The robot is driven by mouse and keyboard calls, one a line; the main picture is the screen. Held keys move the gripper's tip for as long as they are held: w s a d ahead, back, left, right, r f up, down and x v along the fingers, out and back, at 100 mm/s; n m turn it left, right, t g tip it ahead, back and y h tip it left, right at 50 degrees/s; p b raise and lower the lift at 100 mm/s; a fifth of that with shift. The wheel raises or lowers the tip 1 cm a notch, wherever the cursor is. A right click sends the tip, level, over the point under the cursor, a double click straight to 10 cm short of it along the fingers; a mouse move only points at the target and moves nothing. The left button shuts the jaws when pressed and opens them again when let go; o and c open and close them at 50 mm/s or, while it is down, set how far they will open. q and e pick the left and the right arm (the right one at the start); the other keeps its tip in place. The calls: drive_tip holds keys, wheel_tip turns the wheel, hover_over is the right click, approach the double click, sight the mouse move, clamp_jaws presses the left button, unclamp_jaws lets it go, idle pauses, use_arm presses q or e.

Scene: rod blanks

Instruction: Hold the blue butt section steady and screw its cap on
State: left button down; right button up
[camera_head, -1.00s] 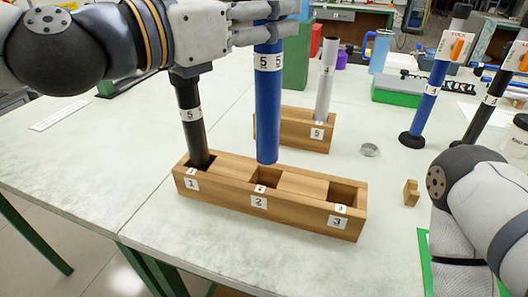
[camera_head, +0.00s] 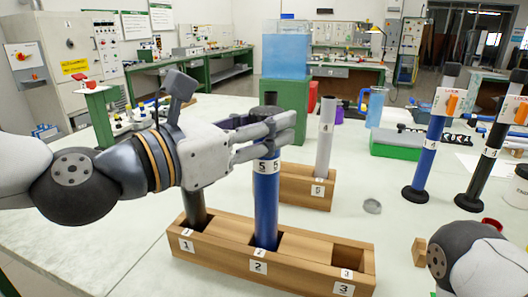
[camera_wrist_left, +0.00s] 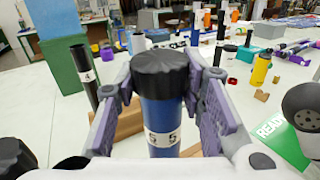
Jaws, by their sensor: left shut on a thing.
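The blue butt section (camera_head: 266,205), labelled 5, stands upright with its lower end in compartment 2 of the wooden block (camera_head: 305,265). My left gripper (camera_head: 272,130) is shut around its upper part. In the left wrist view, the blue section (camera_wrist_left: 161,115) stands between both fingers and has a black, ribbed top end (camera_wrist_left: 160,72). I cannot tell whether this top is a separate cap. A small grey round piece (camera_head: 372,206) lies on the table, right of the block. My right gripper is out of view; only part of my right arm shows at lower right.
A dark tube (camera_head: 193,207) stands in compartment 1; compartment 3 is empty. Behind is another wooden block (camera_head: 308,190) with a grey tube (camera_head: 325,135). Blue and black rods on round bases stand at right. A small wooden piece (camera_head: 419,251) lies near my right arm.

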sight(266, 192)
use_arm(q)
drive_tip(key=shift+f+b, duration=0.35)
drive_tip(key=shift+f, duration=1.45)
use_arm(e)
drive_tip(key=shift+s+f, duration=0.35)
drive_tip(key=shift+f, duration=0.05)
use_arm(q)
drive_tip(key=shift+f, duration=0.2)
drive_tip(key=c, duration=1.1)
unclamp_jaws()
drive_tip(key=shift+o, duration=0.2)
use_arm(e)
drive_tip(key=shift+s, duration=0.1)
